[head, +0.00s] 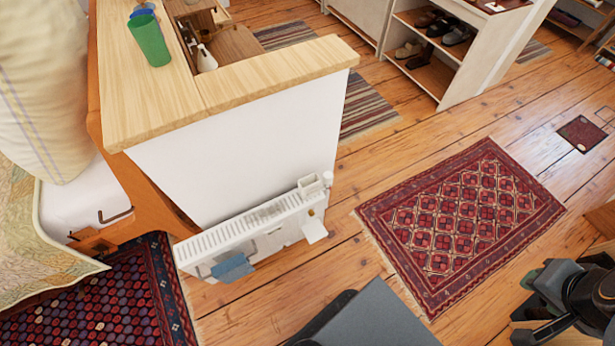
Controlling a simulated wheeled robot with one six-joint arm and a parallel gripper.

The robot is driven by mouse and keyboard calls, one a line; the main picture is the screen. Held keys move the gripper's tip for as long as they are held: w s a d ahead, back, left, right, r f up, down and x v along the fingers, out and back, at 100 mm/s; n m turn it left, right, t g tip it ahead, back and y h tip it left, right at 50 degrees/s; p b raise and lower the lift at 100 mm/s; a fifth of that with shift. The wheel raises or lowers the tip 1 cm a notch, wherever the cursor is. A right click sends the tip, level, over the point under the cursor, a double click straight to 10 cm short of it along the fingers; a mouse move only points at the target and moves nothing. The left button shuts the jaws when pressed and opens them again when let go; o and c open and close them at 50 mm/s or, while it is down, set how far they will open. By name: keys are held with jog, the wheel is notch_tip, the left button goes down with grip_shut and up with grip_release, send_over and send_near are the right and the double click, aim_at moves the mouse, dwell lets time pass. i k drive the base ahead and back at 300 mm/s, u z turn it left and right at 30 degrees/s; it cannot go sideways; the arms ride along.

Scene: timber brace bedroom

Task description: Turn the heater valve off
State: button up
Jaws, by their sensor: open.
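A white radiator heater (250,222) stands low against the white end wall of a wooden-topped unit, left of the picture's middle. A small white knob (327,179), which looks like the heater valve, sits at the heater's upper right end. Its turned position is too small to tell. A small brass-coloured fitting shows just below it. Dark parts of my arm show at the lower right, well apart from the heater. I cannot make out my gripper's fingertips there.
A red patterned rug (462,222) lies on the wooden floor right of the heater. A blue cloth-like thing (232,267) is at the heater's front. A green cup (150,40) stands on the wooden top (265,82). A shoe shelf (455,85) stands behind. A bed is at left.

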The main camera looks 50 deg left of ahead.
aim_at(328, 178)
jog(key=u, duration=2.3)
jog(key=k, duration=1.1)
jog(key=z, duration=0.5)
jog(key=i, duration=1)
jog(key=u, duration=0.4)
jog(key=i, duration=0.7)
jog(key=u, duration=0.7)
